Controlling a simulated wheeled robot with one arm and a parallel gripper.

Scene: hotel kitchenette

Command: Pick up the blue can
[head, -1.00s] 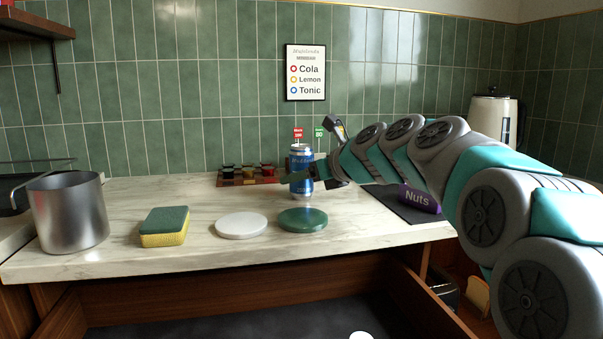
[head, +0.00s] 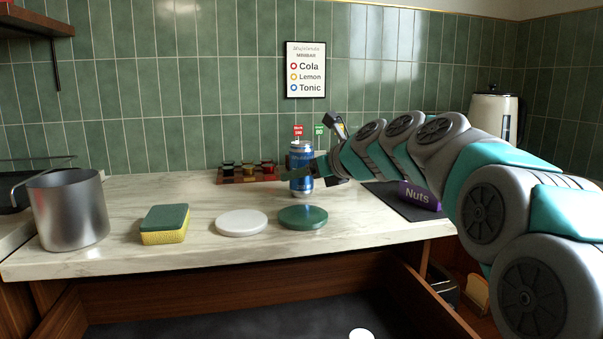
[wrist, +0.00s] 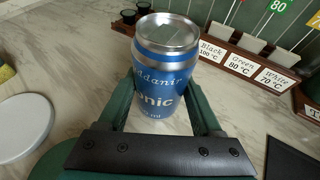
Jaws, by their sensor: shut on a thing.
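The blue can (head: 302,168), with a silver top and white lettering, is upright at the middle of the counter, behind the green disc. In the wrist view the can (wrist: 160,85) stands between the two green fingers. My gripper (head: 303,163) reaches in from the right and is shut on the can, one finger at each side. I cannot tell whether the can's base touches the counter.
A green disc (head: 303,217) and a white disc (head: 241,223) lie in front. A sponge (head: 165,224) and a steel pot (head: 67,210) stand left. A rack of small jars (head: 247,173) is behind. A purple Nuts pack (head: 419,196) lies right on a dark mat (head: 386,193).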

